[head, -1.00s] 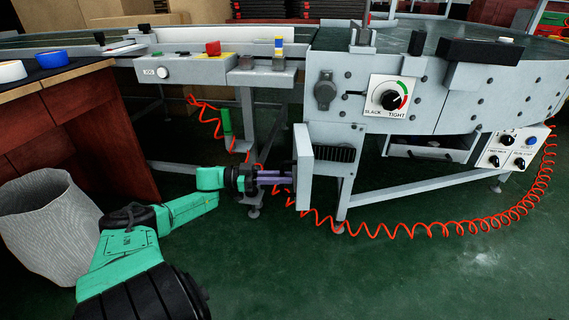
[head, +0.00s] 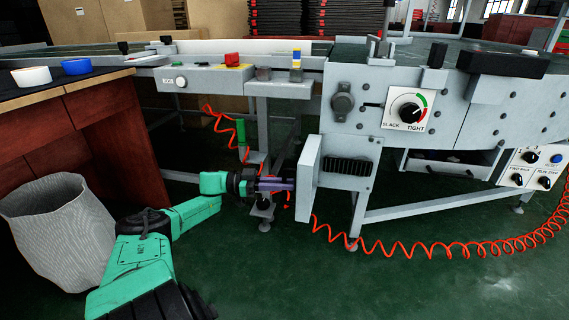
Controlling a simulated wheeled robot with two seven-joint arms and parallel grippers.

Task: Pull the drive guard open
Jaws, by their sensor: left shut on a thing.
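The drive guard (head: 309,178) is a light grey panel low on the near side of the conveyor, left of the slack/tight dial. It stands out from the frame, with a dark ribbed part (head: 347,167) showing just to its right. My left gripper (head: 278,184) is at the guard's left side, its purple fingers shut on the guard. The exact grip point is small and dark, so I cannot make out the handle. My right gripper is not in view.
The curved conveyor (head: 450,115) fills the right and back. A coiled orange hose (head: 430,248) hangs low at right. A wooden table (head: 115,135) and a ribbed grey bin (head: 58,230) stand at left. Green floor is free in front.

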